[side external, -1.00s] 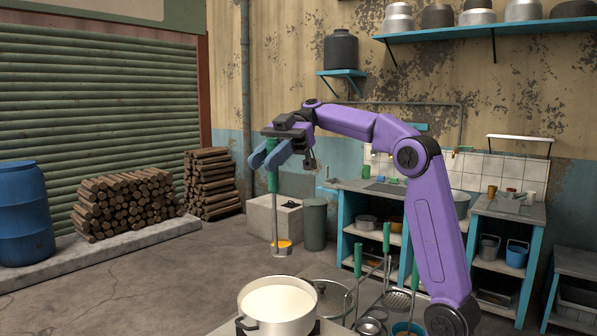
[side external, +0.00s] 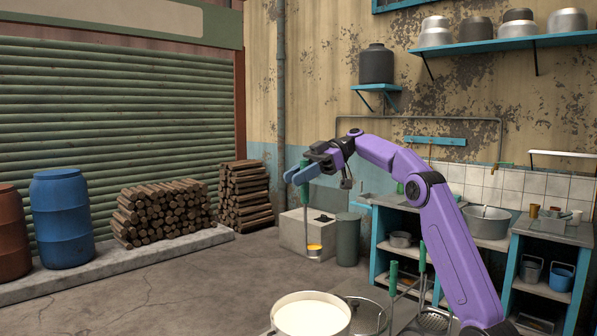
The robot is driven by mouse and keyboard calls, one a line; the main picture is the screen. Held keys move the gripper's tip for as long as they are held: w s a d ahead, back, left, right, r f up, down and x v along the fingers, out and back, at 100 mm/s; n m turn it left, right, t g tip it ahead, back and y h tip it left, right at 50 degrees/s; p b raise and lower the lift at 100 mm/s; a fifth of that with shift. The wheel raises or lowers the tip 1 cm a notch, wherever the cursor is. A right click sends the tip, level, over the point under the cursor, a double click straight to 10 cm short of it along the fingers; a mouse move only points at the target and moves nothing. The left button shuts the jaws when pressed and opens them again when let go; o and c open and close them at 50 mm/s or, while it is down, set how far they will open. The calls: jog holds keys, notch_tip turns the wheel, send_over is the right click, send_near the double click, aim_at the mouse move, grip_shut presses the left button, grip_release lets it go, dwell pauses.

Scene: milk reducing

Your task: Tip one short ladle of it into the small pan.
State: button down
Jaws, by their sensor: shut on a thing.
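My gripper (side external: 299,175), with blue fingers, is shut on the green handle of a ladle (side external: 308,225). The ladle hangs nearly upright. Its small bowl (side external: 315,251) shows a yellow-orange patch and appears above the pot in the picture, apart from it. What the bowl holds is too small to tell. A wide pale pot (side external: 343,330) of creamy white milk (side external: 311,317) stands at the bottom edge, partly cut off. I cannot make out which vessel is the small pan.
Other green-handled tools (side external: 393,277) stand right of the pot, with a skimmer (side external: 435,320) by my arm. A glass lid (side external: 367,312) lies beside the pot. Behind are a grey bin (side external: 348,240), a pale box (side external: 297,232) and a counter with shelves (side external: 374,245).

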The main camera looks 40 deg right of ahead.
aim_at(306, 201)
jog(key=shift+f, duration=3.75)
jog(key=shift+s+a+f+n+t+h, duration=1.8)
jog(key=shift+s+a+f+h, duration=2.3)
jog(key=shift+a, duration=1.7)
notch_tip(306, 201, down, 13)
jog(key=s+a+n+t+h, duration=0.1)
jog(key=a+n+t+h, duration=0.1)
jog(key=a+n+h, duration=0.1)
jog(key=shift+s+t+h, duration=0.25)
jog(key=shift+t+h, duration=0.05)
jog(key=shift+t, duration=0.1)
jog(key=shift+r, duration=0.15)
